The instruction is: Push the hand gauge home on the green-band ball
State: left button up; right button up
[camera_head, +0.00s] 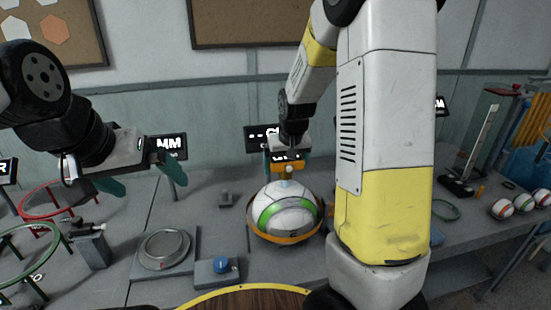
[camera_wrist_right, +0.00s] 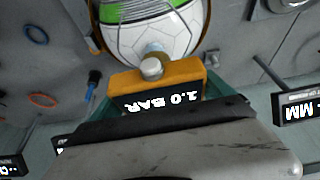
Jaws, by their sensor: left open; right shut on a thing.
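The green-band ball (camera_head: 285,222), white with a green band, sits in an orange ring cradle (camera_head: 272,239) on the bench. The hand gauge (camera_head: 289,167), an orange block with a dark display, is upright just above the ball's top. My right gripper (camera_head: 289,155) is shut on it. In the right wrist view the gauge (camera_wrist_right: 198,74) has a silver knob and its display reads 1.0 BAR, upside down. The ball (camera_wrist_right: 125,30) is right behind it there. Whether the gauge's needle is fully in is hidden. My left gripper (camera_head: 140,178) is open and empty, left of the ball.
A round metal dish (camera_head: 164,249) and a blue-button box (camera_head: 219,268) are left of the ball. Red and green rings (camera_head: 25,238) stand far left. Several striped balls (camera_head: 502,208) lie far right. My right arm covers the bench right of the ball.

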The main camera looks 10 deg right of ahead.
aim_at(287, 160)
jog(key=shift+f, duration=0.95)
jog(key=o, duration=1.4)
jog(key=v, duration=0.8)
jog(key=shift+s, duration=0.1)
jog(key=shift+s+a+r+t+y, duration=0.35)
jog(key=shift+s+r, duration=1.4)
jog(key=shift+s, duration=1.95)
jog(key=shift+s+a+r+t+y, duration=0.35)
jog(key=shift+s+r, duration=1.4)
jog(key=shift+s, duration=1.9)
jog(key=shift+s+a+r+t+y, duration=0.1)
jog(key=shift+s+a+r+y, duration=0.3)
jog(key=shift+s+r, duration=2.3)
jog(key=shift+s+f, duration=1)
